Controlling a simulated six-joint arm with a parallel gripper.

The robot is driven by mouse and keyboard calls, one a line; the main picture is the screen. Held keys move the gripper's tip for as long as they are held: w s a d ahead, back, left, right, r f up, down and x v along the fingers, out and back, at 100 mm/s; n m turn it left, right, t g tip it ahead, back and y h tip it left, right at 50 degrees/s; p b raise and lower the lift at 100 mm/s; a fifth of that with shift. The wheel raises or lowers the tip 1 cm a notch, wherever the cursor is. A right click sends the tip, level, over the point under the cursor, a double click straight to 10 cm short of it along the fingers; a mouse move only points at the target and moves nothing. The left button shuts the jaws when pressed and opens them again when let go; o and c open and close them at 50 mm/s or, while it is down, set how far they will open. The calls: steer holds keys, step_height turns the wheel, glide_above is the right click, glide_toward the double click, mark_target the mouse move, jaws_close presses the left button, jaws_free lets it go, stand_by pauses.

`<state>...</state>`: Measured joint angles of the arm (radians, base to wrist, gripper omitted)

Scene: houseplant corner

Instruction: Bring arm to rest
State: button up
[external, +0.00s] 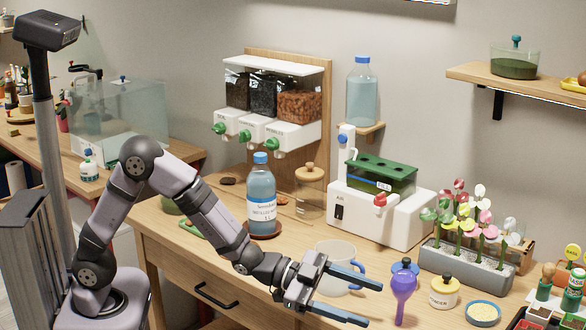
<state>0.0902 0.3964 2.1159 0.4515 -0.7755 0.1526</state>
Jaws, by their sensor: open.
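My gripper (358,302) is open, with its two blue fingers apart and pointing right over the front edge of the wooden table. No object shows between the fingers. My arm is bent at the elbow and reaches forward and down from its base at the lower left. A white mug (335,262) with a blue handle stands just behind the gripper.
A labelled blue bottle (261,195) stands on a coaster behind my arm. A dark drawer handle (216,297) is below the table edge.

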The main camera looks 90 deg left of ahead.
steer(key=s+d+f+g+y+b, duration=0.25)
steer(key=s+f+g, duration=0.35)
steer(key=s+f, duration=0.5)
steer(key=s+a+f+n+g+y+p, duration=0.1)
steer(key=s+a+n+g+p, duration=0.15)
steer(key=s+a, duration=0.4)
steer(key=s+a+n+g+y+p, duration=0.1)
steer(key=s+a+n+g, duration=0.25)
steer(key=s, duration=0.65)
steer(key=s+a+f+n+g+y+p, duration=0.1)
steer(key=s+a+n+g+y, duration=0.15)
steer(key=s+a, duration=0.45)
step_height(320, 180, up, 29)
steer(key=s+d+h+p, duration=0.1)
steer(key=p, duration=2.7)
steer(key=shift+s+d+n+p, duration=0.15)
steer(key=shift+d+n+p, duration=0.15)
steer(key=shift+n, duration=0.15)
steer(key=shift+f, duration=0.15)
step_height(320, 180, down, 5)
steer(key=b, duration=0.5)
steer(key=shift+f, duration=0.1)
